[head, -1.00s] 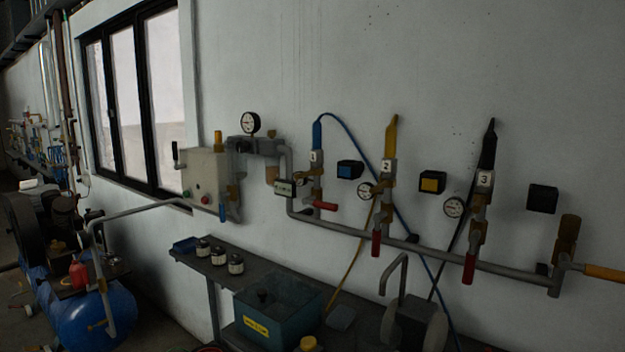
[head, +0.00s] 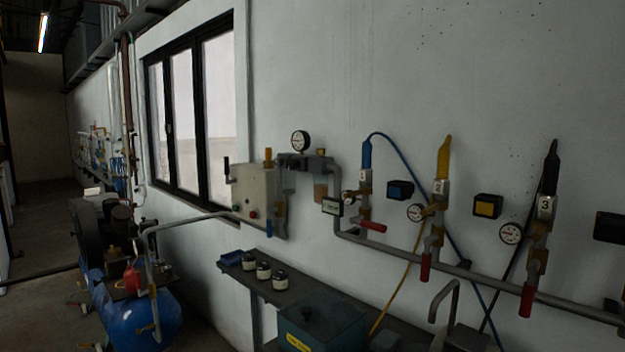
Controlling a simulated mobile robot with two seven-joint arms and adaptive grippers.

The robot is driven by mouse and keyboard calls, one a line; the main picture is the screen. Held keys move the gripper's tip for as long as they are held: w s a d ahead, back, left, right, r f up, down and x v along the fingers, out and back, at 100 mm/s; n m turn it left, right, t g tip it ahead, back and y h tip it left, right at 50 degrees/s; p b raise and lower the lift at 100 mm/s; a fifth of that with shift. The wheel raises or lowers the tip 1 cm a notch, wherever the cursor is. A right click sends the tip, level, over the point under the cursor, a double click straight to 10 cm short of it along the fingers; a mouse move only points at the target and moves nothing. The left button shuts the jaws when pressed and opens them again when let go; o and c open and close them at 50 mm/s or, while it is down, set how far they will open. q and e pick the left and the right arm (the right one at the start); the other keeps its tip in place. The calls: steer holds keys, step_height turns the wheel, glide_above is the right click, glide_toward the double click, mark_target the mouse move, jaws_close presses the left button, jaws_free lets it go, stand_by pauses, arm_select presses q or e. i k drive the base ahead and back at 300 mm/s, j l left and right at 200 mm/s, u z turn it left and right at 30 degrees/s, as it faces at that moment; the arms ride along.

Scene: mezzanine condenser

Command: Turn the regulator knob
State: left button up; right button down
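The regulator assembly (head: 308,162) is mounted on the wall beside the grey control box (head: 258,192). A round white-faced gauge (head: 300,141) stands on top of it. A small brass-coloured knob-like part (head: 321,153) sits on its upper right; I cannot tell for certain that this is the regulator knob. A translucent bowl (head: 320,188) hangs below it. Neither of my grippers shows in the head view.
A pipe with numbered outlets, gauges and red-handled valves (head: 426,267) runs right along the wall. Below is a dark bench (head: 300,297) with several jars and a teal box (head: 322,325). A blue compressor tank (head: 125,315) stands at left. Floor shows at far left (head: 40,250).

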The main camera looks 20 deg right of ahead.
mark_target(292, 164)
steer(key=i+u, duration=0.1)
steer(key=i, duration=0.95)
steer(key=l, duration=0.05)
